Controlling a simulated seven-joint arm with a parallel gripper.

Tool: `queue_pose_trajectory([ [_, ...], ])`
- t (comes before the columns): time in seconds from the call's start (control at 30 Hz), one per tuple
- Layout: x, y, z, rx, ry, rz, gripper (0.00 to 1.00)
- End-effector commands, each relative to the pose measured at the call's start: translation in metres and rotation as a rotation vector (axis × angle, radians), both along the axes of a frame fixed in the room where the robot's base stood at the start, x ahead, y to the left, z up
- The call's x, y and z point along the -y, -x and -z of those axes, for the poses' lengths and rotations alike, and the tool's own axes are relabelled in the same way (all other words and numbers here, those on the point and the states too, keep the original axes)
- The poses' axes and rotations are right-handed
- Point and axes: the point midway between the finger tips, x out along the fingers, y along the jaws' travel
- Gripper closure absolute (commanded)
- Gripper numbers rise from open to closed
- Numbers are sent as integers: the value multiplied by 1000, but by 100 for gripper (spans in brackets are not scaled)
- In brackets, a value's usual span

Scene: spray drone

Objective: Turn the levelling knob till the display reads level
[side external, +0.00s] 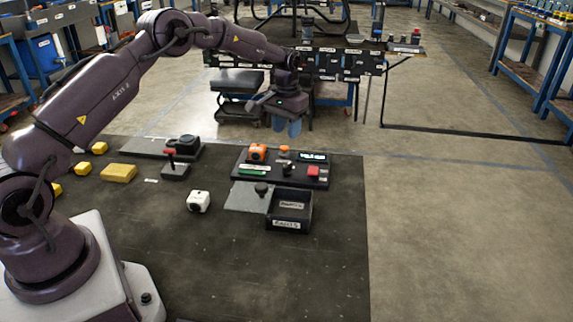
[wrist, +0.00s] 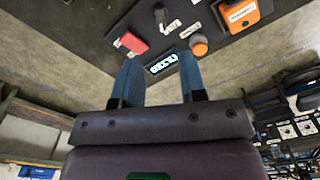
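My gripper (side external: 287,129) hangs above and behind the black control panel (side external: 240,178), fingers apart and empty. In the wrist view its two blue fingers (wrist: 158,62) frame the display (wrist: 162,64). The display (side external: 313,157) is lit with pale text; it seems to read "TILTED", but is too small to be sure. A small orange knob (side external: 284,149) stands beside the display, also in the wrist view (wrist: 199,45). A black upright control (side external: 287,169) stands on the panel, also in the wrist view (wrist: 160,15). Which one is the levelling knob is not clear. The gripper touches neither.
In front are an open black bin (side external: 290,224), a grey plate (side external: 246,197) and a white cube (side external: 198,201). A red-handled device (side external: 174,170) and yellow blocks (side external: 118,173) lie left.

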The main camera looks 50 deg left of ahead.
Motion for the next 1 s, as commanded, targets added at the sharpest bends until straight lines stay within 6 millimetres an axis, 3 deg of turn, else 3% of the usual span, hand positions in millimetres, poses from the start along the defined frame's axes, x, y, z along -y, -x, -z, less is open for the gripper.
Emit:
queue_pose_trajectory([
  [0.3, 1, 1, 66, -4, 2, 0, 62],
  [0.5, 1, 0, 99, -1, 1, 1, 62],
  [0.7, 1, 0, 113, 0, 1, 1, 62],
  [1.0, 1, 0, 115, 1, 1, 1, 62],
])
